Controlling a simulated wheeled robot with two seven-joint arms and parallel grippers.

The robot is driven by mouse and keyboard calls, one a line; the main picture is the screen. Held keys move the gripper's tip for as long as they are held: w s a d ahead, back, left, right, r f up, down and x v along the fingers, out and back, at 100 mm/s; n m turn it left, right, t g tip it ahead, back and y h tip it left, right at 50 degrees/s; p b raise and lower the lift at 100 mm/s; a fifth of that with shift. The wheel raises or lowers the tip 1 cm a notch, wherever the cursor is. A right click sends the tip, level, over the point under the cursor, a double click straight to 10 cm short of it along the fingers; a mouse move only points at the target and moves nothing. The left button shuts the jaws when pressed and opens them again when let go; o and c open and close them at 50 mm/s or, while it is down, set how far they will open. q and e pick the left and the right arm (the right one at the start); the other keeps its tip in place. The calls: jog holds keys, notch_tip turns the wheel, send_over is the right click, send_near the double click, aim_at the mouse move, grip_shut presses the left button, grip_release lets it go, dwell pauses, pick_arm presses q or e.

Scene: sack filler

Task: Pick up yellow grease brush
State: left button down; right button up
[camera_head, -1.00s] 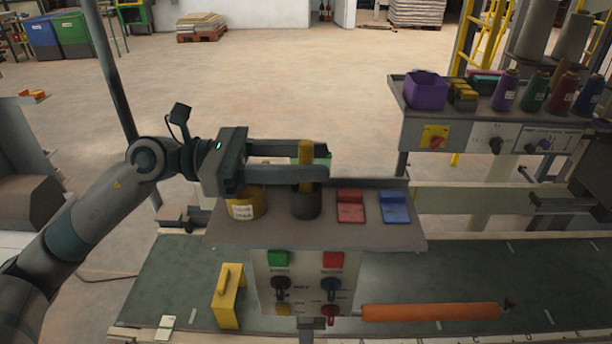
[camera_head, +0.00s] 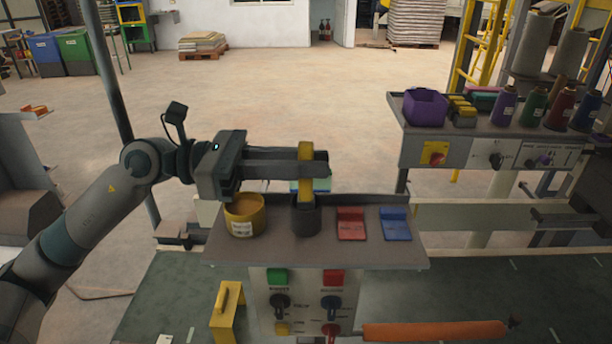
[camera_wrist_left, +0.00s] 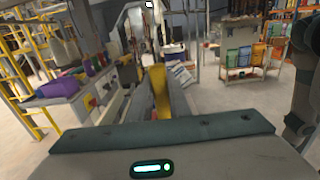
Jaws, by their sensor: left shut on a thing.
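The yellow grease brush (camera_head: 306,158) stands upright between the fingers of my left gripper (camera_head: 318,172), which is shut on it. Its lower end is just above or still inside the mouth of the dark cup (camera_head: 307,220); I cannot tell which. The left wrist view also shows the yellow brush (camera_wrist_left: 158,88) between the two fingers. A yellow tub (camera_head: 245,218) with a white label stands on the shelf left of the cup. My right gripper is not in view.
A red block (camera_head: 351,224) and a blue block (camera_head: 395,224) sit on the shelf (camera_head: 280,252) right of the cup. A panel (camera_head: 305,300) with knobs hangs below. A second shelf at right holds a purple bin (camera_head: 425,108) and several thread spools.

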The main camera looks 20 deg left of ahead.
pick_arm(q)
jog(key=shift+r+b, duration=0.9)
jog(key=shift+r, duration=2.85)
